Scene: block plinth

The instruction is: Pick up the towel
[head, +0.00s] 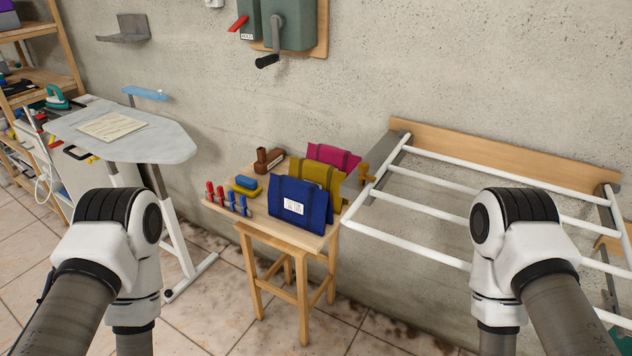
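Three folded cloth items that look like towels stand in a row on a small wooden stool (262,236). The blue one (300,203) is in front and has a white label. The mustard-yellow one (318,181) is behind it and partly hidden. The magenta one (333,157) is at the back, against the wall side. I cannot tell which of them is the towel meant. Only my arm links show, at the lower left and lower right. Both of my grippers are out of the picture.
The stool also carries several red and blue pegs (228,200), a yellow-and-blue brush-like item (245,185) and a brown block (268,160). A white-barred drying rack (420,192) sits close on the right. An ironing board (165,140) stands on the left.

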